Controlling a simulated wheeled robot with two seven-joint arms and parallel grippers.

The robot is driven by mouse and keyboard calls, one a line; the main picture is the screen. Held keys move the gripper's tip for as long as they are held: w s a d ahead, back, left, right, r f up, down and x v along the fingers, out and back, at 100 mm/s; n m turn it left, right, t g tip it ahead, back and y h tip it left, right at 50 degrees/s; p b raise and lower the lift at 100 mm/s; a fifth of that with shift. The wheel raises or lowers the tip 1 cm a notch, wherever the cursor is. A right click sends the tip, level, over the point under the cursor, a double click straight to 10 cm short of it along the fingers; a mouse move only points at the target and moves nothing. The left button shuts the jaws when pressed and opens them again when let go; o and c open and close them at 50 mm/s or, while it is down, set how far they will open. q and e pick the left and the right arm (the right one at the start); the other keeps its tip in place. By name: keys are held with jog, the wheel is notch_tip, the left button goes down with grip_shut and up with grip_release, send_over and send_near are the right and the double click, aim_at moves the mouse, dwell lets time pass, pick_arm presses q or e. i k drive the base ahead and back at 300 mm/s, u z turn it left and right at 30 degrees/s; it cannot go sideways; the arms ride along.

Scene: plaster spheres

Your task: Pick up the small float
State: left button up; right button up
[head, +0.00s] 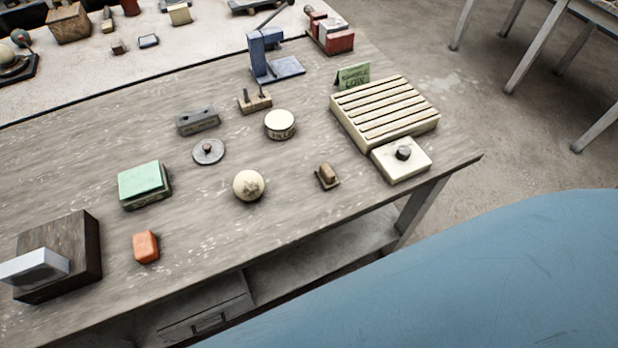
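A small brown block with a raised grip on a flat base (327,176) sits near the front edge of the wooden table (290,205), right of the middle. It looks like the small float, though I cannot read any label on it. It rests upright, with clear table around it. Neither of my grippers shows in the head view, so nothing is seen touching it.
A cream ball (248,185) lies to its left, a round tin (280,124) behind, and a cream block with a dark knob (402,160) to its right, beside a slatted board (385,110). A grey disc (208,152), green-topped block (144,184) and orange block (145,247) stand further left.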

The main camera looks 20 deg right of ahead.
aim_at(326, 175)
jog(key=u, duration=0.45)
jog(key=k, duration=1.1)
jog(key=z, duration=0.7)
jog(key=i, duration=0.85)
jog(key=z, duration=0.25)
